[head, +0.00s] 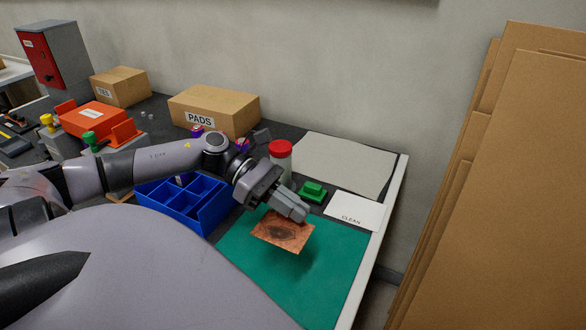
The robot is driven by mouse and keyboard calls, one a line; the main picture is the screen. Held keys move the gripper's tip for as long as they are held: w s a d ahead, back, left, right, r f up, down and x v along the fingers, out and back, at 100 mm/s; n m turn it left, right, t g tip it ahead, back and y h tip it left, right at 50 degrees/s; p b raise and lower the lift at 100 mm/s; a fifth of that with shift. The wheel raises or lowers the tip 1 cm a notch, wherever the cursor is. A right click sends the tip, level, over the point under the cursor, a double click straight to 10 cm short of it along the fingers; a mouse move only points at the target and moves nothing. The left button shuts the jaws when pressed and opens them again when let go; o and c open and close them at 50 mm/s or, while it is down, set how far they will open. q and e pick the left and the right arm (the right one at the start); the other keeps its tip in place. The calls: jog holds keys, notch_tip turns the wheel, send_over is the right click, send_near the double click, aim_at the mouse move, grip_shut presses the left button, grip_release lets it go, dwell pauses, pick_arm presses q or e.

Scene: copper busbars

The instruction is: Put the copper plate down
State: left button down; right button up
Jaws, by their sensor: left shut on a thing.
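The copper plate (278,236) is a flat, square, reddish sheet with a dark smudge in its middle. My left gripper (296,213) is shut on its upper right edge. The plate hangs over the green mat (300,288), and a soft shadow lies on the mat below it. The exact gap between plate and mat is hard to tell. My right gripper is not in view.
A blue divided bin (213,223) stands left of the mat. A red-capped jar (280,160), a green block (313,190) and a white card marked CLEAN (355,212) lie behind it. Cardboard sheets (510,180) lean at the right. The mat's front is clear.

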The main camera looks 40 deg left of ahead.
pick_arm(q)
notch_tip(320, 180, down, 10)
jog(key=shift+r+b, duration=0.2)
jog(key=shift+b, duration=0.15)
jog(key=shift+f+b, duration=0.65)
jog(key=shift+b, duration=0.1)
jog(key=c, duration=1.3)
grip_release()
jog(key=shift+d, duration=0.1)
jog(key=shift+o, duration=0.2)
